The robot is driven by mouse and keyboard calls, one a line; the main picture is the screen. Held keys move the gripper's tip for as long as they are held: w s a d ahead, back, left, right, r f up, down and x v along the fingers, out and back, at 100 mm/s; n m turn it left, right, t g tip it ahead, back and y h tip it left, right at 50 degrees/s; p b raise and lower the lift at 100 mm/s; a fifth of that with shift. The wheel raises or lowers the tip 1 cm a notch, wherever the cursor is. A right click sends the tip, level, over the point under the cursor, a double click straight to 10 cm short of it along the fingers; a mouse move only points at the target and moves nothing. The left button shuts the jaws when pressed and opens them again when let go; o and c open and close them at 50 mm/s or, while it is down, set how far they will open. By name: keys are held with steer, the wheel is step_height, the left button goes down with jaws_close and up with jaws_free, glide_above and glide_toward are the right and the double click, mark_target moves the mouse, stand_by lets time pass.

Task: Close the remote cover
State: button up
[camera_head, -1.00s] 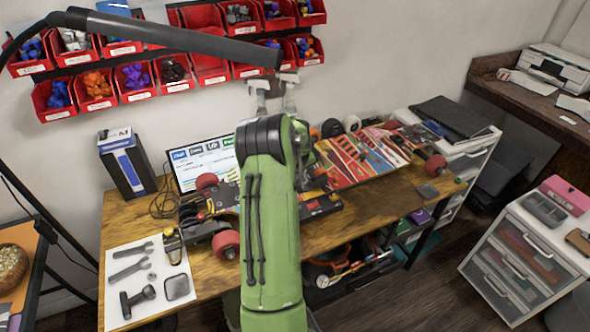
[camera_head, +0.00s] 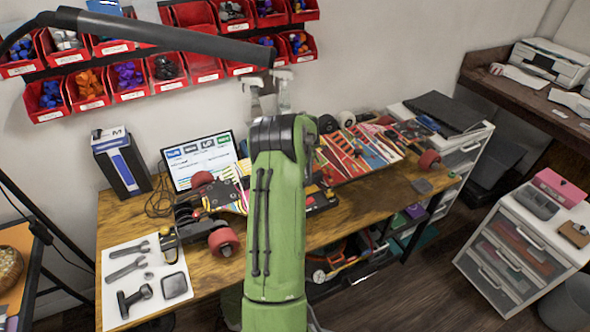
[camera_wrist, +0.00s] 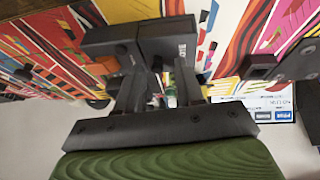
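I cannot clearly make out the remote or its cover. A small black and yellow item (camera_head: 168,238) lies by the white sheet's right edge in the head view; I cannot tell what it is. My gripper (camera_wrist: 140,48) shows in the wrist view as dark fingers and blocks over brightly patterned decks. The dark blocks appear side by side, and I cannot tell whether they are fingertips or hold anything.
A skateboard with red wheels (camera_head: 223,241) and a patterned deck (camera_head: 350,155) lie on the table. A white sheet (camera_head: 112,282) with tools is at left, and a screen (camera_head: 198,160) stands behind. Red bins (camera_head: 130,80) line the wall. A drawer unit (camera_head: 525,250) stands right.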

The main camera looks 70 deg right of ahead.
steer(key=v, duration=1.5)
steer(key=shift+a+r+p, duration=0.15)
steer(key=shift+r+p, duration=0.2)
